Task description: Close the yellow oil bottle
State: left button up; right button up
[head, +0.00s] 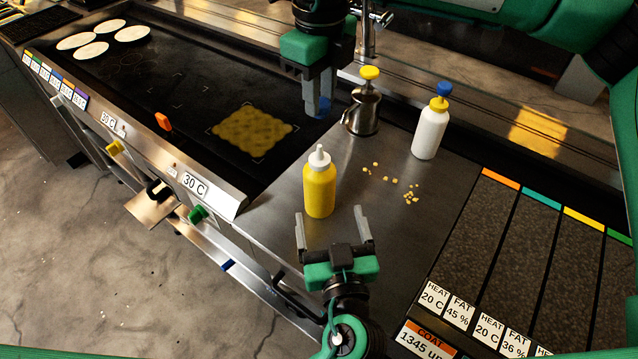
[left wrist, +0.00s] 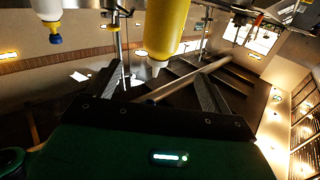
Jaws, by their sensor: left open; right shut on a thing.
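The yellow oil bottle (head: 319,190) stands upright on the steel counter, with a bare white nozzle on top. In the left wrist view the bottle (left wrist: 166,30) appears upside down, its pale nozzle pointing down between the finger lines. My left gripper (head: 329,212) is open and empty on the near side of the bottle, its fingers apart and pointing toward it; both fingers also show in the left wrist view (left wrist: 160,74). My right gripper (head: 319,108) is beyond the bottle, at the griddle's edge, pointing down and shut on a small blue thing (head: 322,107), mostly hidden by the fingers.
A metal pitcher (head: 361,112) with a yellow knob (head: 370,73) above it stands behind the bottle. A white bottle (head: 430,132) with a blue top is to the right. Yellow crumbs (head: 390,181) lie on the counter. The griddle (head: 180,95) is left; dark bins (head: 470,225) are right.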

jog(key=shift+w+f, duration=0.15)
jog(key=shift+w, duration=0.15)
pick_arm(q)
jog(key=w, duration=0.4)
jog(key=w+a, duration=0.1)
jog(key=w, duration=0.3)
jog(key=w+a, duration=0.1)
jog(key=w, duration=0.3)
jog(key=shift+w+f, duration=0.15)
pick_arm(e)
jog(key=shift+s, duration=0.1)
pick_arm(q)
jog(key=c, duration=1.5)
jog(key=shift+o, duration=0.2)
pick_arm(e)
send_over(320, 146)
jog(key=shift+f, duration=2.45)
jog(key=shift+f, duration=0.9)
jog(key=shift+f, duration=0.6)
